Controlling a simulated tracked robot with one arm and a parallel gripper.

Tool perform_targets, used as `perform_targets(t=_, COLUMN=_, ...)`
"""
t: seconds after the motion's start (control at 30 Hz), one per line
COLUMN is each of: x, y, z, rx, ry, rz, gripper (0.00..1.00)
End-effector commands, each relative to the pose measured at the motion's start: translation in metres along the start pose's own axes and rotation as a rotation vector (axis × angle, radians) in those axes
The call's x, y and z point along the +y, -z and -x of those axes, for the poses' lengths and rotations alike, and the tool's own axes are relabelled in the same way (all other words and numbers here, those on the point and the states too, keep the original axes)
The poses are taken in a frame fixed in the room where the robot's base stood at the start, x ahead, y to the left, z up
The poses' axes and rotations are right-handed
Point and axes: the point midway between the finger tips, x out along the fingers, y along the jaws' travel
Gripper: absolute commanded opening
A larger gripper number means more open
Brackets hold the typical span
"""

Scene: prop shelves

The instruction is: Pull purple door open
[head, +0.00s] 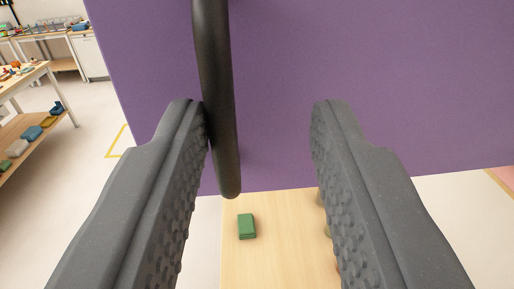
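The purple door (400,85) fills most of the upper part of the head view. A dark, round-ended bar handle (217,85) hangs down along its left part. My gripper (260,110) is open, with its two grey fingers spread in front of the door. The handle is between the fingers, close beside the inner face of the left finger. A wide gap separates it from the right finger. I cannot tell whether the left finger touches the handle.
Below the door's bottom edge is a light wooden surface (265,265) with a green block (246,226) on it. Partly hidden objects sit behind the right finger. At the far left, a shelf table (30,75) holds small items. Pale floor (95,150) with yellow tape lies between.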

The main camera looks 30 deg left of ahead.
Motion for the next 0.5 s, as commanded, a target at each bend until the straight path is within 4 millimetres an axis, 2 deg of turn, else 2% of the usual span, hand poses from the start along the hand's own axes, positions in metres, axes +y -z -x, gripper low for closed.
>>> perform_targets(t=0.5, x=-0.001, y=0.004, z=0.101, rx=0.004, ry=-0.004, rz=0.001, gripper=0.31)
